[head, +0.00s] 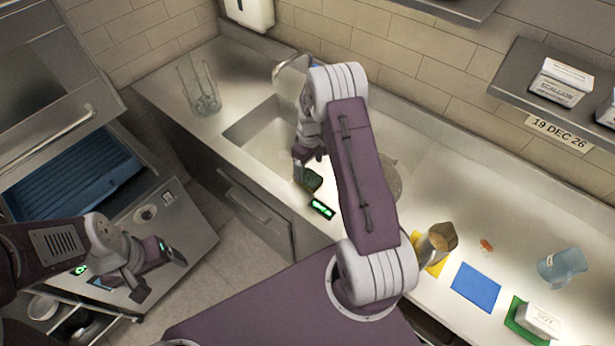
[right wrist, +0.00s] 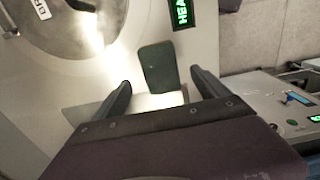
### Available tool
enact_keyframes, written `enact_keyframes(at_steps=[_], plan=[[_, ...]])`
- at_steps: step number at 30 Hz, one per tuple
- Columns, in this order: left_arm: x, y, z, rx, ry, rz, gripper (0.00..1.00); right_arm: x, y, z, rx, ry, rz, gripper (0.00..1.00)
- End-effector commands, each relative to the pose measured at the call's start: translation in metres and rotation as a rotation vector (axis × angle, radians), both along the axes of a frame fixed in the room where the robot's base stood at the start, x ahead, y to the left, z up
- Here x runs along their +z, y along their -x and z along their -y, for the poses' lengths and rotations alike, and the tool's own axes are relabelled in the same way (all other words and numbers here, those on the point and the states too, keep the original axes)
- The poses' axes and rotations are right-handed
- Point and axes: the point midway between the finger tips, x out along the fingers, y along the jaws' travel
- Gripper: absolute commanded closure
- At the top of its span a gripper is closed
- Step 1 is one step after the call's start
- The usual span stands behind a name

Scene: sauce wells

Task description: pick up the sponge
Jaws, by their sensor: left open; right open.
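The sponge (head: 313,180) is a dark green block on the counter's front edge by the sink, partly covered by my right gripper in the head view. In the right wrist view the sponge (right wrist: 157,68) lies flat, just beyond and between the fingertips. My right gripper (right wrist: 163,82) is open and empty, with a finger to either side of the sponge's near end and no clear contact. In the head view my right gripper (head: 303,160) reaches down over the front of the sink. My left gripper (head: 158,268) is open and empty over the appliance at left.
A lit green display (head: 322,208) is beside the sponge. The sink (head: 260,130) lies behind, with a clear glass item (head: 200,90) to its left. A metal pitcher (head: 437,242), blue mat (head: 476,287), white soy box (head: 540,320) and blue cup (head: 561,267) stand right.

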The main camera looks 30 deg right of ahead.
Motion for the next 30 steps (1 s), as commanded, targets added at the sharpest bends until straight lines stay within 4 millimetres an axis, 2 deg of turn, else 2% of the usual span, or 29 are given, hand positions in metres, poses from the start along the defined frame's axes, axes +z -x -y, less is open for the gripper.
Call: enact_keyframes(at_steps=[5, 10, 15, 21, 23, 28, 30], plan=[[0.005, 0.000, 0.000, 0.000, 0.000, 0.000, 0.21, -0.006, 0.000, 0.000, 0.000, 0.000, 0.000, 0.15], [0.024, 0.000, 0.000, 0.000, 0.000, 0.000, 0.21, -0.031, -0.001, -0.003, 0.001, -0.001, -0.004, 0.15], [0.026, 0.000, 0.000, 0.000, 0.000, 0.000, 0.21, -0.054, -0.001, -0.002, 0.001, 0.000, 0.000, 0.15], [0.025, 0.000, 0.000, 0.000, 0.000, 0.000, 0.21, -0.056, -0.002, -0.002, 0.000, 0.001, 0.001, 0.15], [0.025, 0.000, 0.000, 0.000, 0.000, 0.000, 0.21, -0.056, -0.002, -0.002, 0.000, 0.001, 0.001, 0.29], [0.025, 0.000, 0.000, 0.000, 0.000, 0.000, 0.21, -0.056, -0.002, -0.002, 0.000, 0.001, 0.001, 0.77], [0.025, 0.000, 0.000, 0.000, 0.000, 0.000, 0.21, -0.056, -0.002, -0.002, 0.000, 0.001, 0.001, 0.79]])
